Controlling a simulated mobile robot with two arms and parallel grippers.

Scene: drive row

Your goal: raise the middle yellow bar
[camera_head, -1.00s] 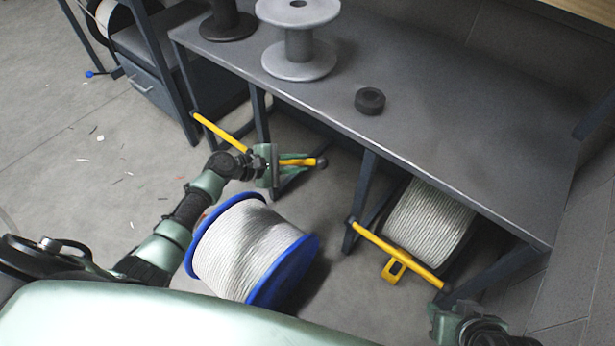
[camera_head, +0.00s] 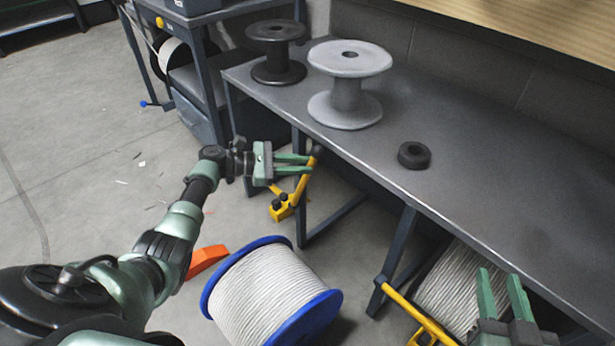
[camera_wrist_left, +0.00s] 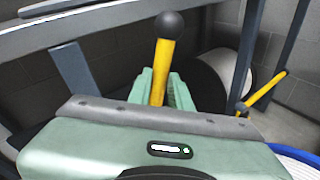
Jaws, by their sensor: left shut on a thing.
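The middle yellow bar (camera_head: 302,187) stands tilted up beside the bench's front edge, its dark ball end (camera_head: 317,152) near bench-top height. A yellow loop (camera_head: 283,208) hangs low on it. My left gripper (camera_head: 296,168) is shut on the bar near its ball end. In the left wrist view the bar (camera_wrist_left: 162,72) rises between the gripper's fingers (camera_wrist_left: 160,90). A second yellow bar (camera_head: 408,306) slants low in front of the right bay, partly cut off. My right gripper (camera_head: 502,296) is open and empty in front of that bay.
A blue-rimmed cable drum (camera_head: 335,303) lies on the floor below my left arm, beside an orange wedge (camera_head: 206,260). Another drum (camera_head: 455,285) sits under the bench (camera_head: 480,170). Grey (camera_head: 348,95) and black (camera_head: 277,73) empty spools stand on top.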

